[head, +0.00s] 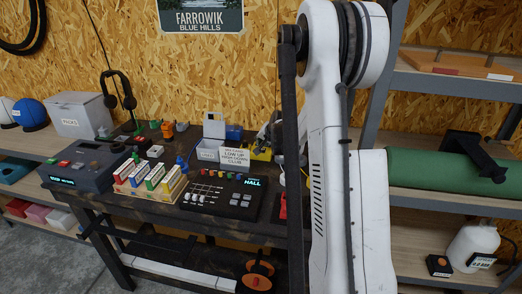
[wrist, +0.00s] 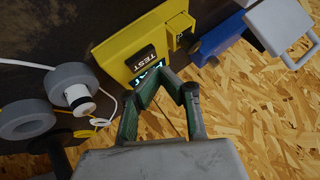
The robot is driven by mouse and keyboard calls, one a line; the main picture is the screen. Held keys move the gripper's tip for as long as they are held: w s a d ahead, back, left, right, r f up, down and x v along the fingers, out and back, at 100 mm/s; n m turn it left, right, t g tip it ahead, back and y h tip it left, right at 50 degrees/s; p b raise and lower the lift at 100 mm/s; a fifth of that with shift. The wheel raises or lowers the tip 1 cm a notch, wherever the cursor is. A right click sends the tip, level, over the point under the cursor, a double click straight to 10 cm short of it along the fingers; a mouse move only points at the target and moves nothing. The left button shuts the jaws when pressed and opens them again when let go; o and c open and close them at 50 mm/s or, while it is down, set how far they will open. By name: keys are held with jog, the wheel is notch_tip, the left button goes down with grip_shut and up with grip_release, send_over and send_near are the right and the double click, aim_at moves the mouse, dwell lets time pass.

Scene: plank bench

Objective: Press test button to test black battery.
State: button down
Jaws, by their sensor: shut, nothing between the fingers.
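The yellow tester (wrist: 112,52) sits on the dark bench in the wrist view. A dark piece by its TEST lettering (wrist: 140,60) looks like the test button. A screen with teal characters (wrist: 150,76) is partly hidden by my fingers. A small yellow block with dark parts (wrist: 179,31) is at the tester's side; I cannot tell whether it holds the black battery. My gripper (wrist: 165,76) is shut and empty, its green fingertips over the tester's screen edge, close to the TEST lettering. I cannot tell whether they touch. In the head view a bit of yellow (head: 262,154) shows beside my arm.
Grey rings (wrist: 27,118) and a white cable (wrist: 108,104) lie on the other side. In the head view, a black mixer panel (head: 220,204) and colored boxes (head: 148,182) crowd the bench (head: 150,212).

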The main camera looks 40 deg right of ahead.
jog(key=shift+r+p, duration=1.05)
jog(key=shift+r, duration=1.45)
jog(key=shift+a, duration=0.1)
jog(key=s+a+r+n+y, duration=0.15)
jog(key=s+a+r, duration=0.25)
jog(key=a, duration=0.5)
jog(key=s+a+r+n+b, duration=0.1)
jog(key=s+a+r+n, duration=0.25)
jog(key=a, duration=0.65)
jog(key=s+a+r+n, duration=0.1)
jog(key=s+a+r, duration=0.35)
jog(key=a, duration=0.45)
jog(key=s+a+f+n+g, duration=0.1)
jog(key=s+a+f+n, duration=0.1)
jog(key=s+a, duration=0.5)
jog(key=s+a+f+n+y+b, duration=0.1)
jog(key=s+a+n, duration=0.3)
jog(key=s+a, duration=0.4)
jog(key=s, duration=0.6)
jog(key=shift+s+f+g+b, duration=0.15)
jog(key=shift+f+g+b, duration=0.15)
jog(key=shift+f+g, duration=0.1)
